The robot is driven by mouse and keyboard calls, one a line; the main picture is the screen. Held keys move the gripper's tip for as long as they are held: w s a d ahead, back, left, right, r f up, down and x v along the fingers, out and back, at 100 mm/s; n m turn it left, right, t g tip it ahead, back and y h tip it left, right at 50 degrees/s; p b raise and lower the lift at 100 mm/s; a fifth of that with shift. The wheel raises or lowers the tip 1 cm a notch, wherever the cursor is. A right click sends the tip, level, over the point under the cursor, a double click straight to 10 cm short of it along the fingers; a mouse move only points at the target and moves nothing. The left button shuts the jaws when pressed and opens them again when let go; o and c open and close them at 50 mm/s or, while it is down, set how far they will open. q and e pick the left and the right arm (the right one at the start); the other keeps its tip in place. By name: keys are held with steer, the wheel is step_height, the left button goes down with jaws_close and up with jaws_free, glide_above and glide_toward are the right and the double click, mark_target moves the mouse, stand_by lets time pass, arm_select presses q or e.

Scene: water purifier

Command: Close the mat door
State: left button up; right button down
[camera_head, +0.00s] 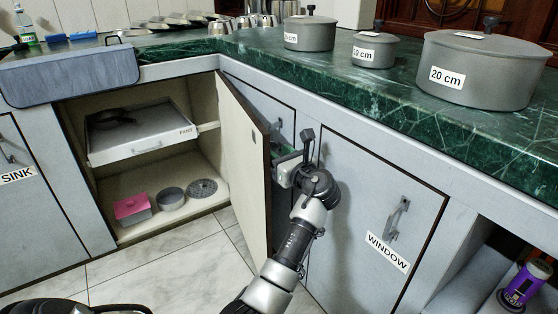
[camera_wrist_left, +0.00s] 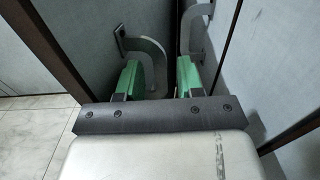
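One cabinet door (camera_head: 240,155) stands open, its pale inner face toward the cabinet opening; its label is hidden, so I cannot read whether it says mat. My left gripper (camera_head: 290,172) is on the outer side of this door, close to its free edge. In the left wrist view its green fingertips (camera_wrist_left: 157,78) are apart. A curved metal handle (camera_wrist_left: 148,45) on the left panel reaches down near the left finger and the gap; I cannot tell whether it touches. A second handle (camera_wrist_left: 195,35) stands behind the right finger. My right gripper is not in view.
The open cabinet holds a drawer labelled pans (camera_head: 145,145), a pink box (camera_head: 132,208) and a round tin (camera_head: 171,198). A closed window door (camera_head: 375,210) is on the right. The green counter (camera_head: 400,105) overhangs. Tiled floor (camera_head: 165,265) is clear before the opening.

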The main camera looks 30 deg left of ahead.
arm_select(q)
steer(key=shift+w+a, duration=0.1)
steer(key=shift+a, duration=0.1)
steer(key=shift+c, duration=0.2)
jaws_close()
